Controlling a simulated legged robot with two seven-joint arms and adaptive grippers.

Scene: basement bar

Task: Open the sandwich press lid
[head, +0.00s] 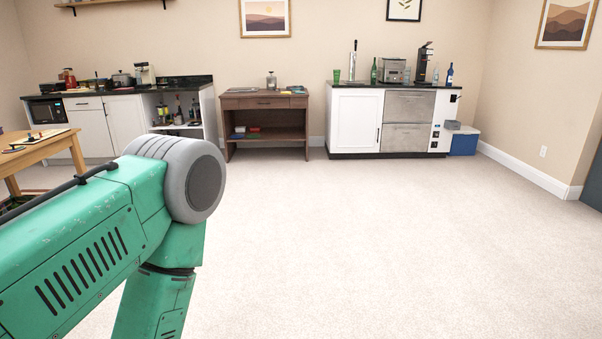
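I cannot make out the sandwich press for certain at this distance. A boxy silver appliance (391,70) stands on the dark top of the white cabinet at the back right; it may be the press, but its lid and handle are too small to tell. Small dark and silver appliances also stand on the left counter, such as a pot-like one (122,79). My green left arm fills the lower left of the head view, bent downward at a grey joint. Neither gripper is in view, and my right arm does not show.
A white cabinet with steel drawers (408,106) stands at the back right, with bottles on top and a blue cooler (463,141) beside it. A brown wooden desk (265,104) stands mid-wall. A wooden table (42,145) is at the left. The carpet (390,240) ahead is clear.

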